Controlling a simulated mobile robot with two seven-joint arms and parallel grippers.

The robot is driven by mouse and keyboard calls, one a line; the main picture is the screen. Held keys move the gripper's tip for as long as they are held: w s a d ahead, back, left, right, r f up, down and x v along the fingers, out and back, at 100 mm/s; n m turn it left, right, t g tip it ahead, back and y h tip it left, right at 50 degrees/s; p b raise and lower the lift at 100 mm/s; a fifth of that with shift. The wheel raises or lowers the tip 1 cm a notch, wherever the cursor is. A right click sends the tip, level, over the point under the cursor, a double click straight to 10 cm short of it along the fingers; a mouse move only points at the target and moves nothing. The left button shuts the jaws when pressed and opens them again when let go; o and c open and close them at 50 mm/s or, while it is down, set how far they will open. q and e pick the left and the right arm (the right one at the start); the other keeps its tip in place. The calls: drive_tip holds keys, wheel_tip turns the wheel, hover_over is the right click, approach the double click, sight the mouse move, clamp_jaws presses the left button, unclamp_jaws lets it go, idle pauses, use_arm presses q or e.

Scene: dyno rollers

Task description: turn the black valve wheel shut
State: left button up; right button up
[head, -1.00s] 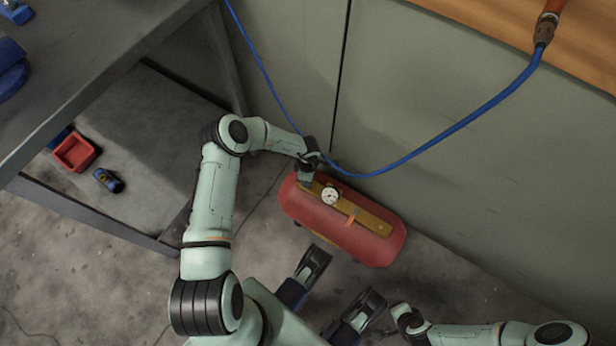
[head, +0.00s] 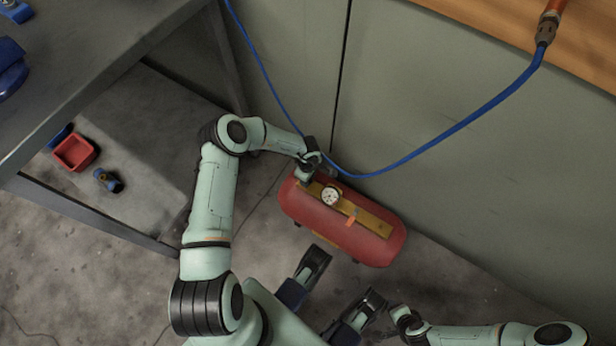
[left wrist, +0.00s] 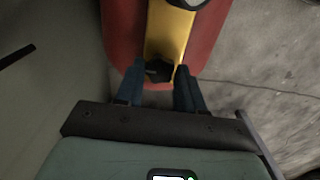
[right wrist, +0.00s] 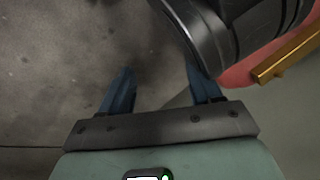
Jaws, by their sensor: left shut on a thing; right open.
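The black valve wheel (left wrist: 158,70) sits on the yellow top plate at one end of the red air tank. In the left wrist view it lies between the fingertips of my left gripper (left wrist: 160,68), which is shut on it. In the head view my left gripper (head: 307,176) reaches down to the tank's left end and hides the wheel. The red tank (head: 375,250) lies on the floor, with a round white gauge (head: 330,196) and an orange lever (head: 352,217) on its yellow plate. My right gripper (right wrist: 158,73) is open and empty, low beside the tank.
A blue hose (head: 440,136) hangs along the grey cabinet (head: 290,50) behind the tank. A grey workbench (head: 110,60) stands at left, with a red bin (head: 74,153) and a small blue part (head: 108,181) on its lower shelf. Concrete floor is clear right of the tank.

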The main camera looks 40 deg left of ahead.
use_arm(q)
drive_tip(key=o, duration=1)
drive_tip(key=shift+o, duration=0.2)
wheel_tip(320, 180, up, 7)
drive_tip(key=p, duration=0.2)
drive_tip(key=shift+p, duration=0.3)
use_arm(e)
drive_tip(key=w+r+t, duration=0.1)
drive_tip(key=w+r, duration=0.2)
drive_tip(key=r, duration=0.1)
use_arm(q)
wheel_tip(320, 180, up, 6)
drive_tip(key=p, duration=0.2)
drive_tip(key=shift+r, duration=0.25)
use_arm(e)
drive_tip(key=shift+n+g+y, duration=0.3)
drive_tip(key=shift+g+y, duration=0.1)
drive_tip(key=shift+g, duration=0.1)
drive_tip(key=s+a+r, duration=0.1)
drive_tip(key=s, duration=0.1)
drive_tip(key=s+a+r, duration=0.1)
drive_tip(key=s, duration=0.1)
drive_tip(key=shift+a+r, duration=0.15)
drive_tip(key=shift+a, duration=0.25)
use_arm(q)
drive_tip(key=shift+f, duration=0.1)
